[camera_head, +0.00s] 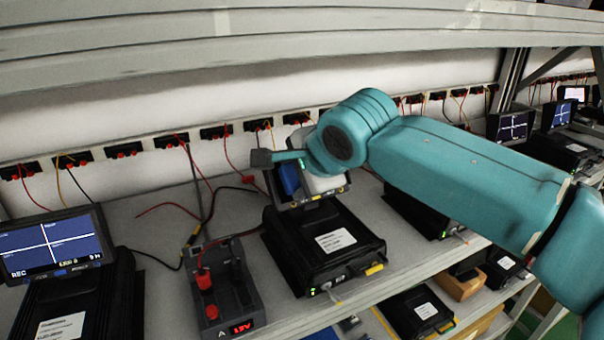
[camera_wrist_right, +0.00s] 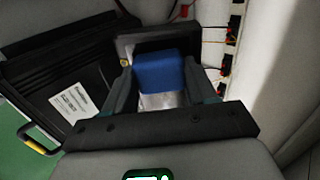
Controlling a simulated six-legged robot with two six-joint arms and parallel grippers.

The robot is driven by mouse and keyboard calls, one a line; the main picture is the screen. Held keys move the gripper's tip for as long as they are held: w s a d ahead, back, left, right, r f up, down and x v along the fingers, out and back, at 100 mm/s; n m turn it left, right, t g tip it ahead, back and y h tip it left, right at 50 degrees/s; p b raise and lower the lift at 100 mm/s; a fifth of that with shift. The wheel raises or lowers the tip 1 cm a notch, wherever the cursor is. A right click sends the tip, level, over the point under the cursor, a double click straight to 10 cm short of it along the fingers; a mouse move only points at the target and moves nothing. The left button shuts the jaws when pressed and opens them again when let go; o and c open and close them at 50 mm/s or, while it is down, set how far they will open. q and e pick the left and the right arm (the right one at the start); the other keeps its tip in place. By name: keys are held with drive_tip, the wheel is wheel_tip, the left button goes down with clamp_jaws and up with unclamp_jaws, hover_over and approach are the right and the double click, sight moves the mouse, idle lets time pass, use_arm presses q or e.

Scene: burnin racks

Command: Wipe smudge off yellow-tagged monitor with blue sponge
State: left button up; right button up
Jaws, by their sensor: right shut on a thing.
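The monitor (camera_head: 342,190) stands tilted on the black unit (camera_head: 325,240) in the middle of the shelf, which has a yellow tag (camera_head: 374,269) at its front right corner. My right gripper (camera_head: 287,163) is in front of the monitor, shut on the blue sponge (camera_head: 289,179). In the right wrist view the sponge (camera_wrist_right: 160,72) sits between the two fingers, over the dark-framed monitor (camera_wrist_right: 126,46). I cannot tell whether it touches the screen. A pale patch shows below the sponge; the arm and sponge hide much of the screen, and no smudge is clear. My left gripper is out of view.
A grey power box (camera_head: 225,290) with red plugs stands left of the unit. Another lit monitor (camera_head: 50,243) is at far left. Loose cables hang from wall sockets behind. A shelf beam (camera_head: 200,65) crosses above; more units stand to the right and below.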

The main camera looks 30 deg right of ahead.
drive_tip(key=v, duration=0.6)
drive_tip(key=shift+s+p, duration=0.15)
drive_tip(key=shift+p, duration=0.2)
drive_tip(key=v, duration=0.3)
drive_tip(key=shift+f, duration=0.15)
idle(0.4)
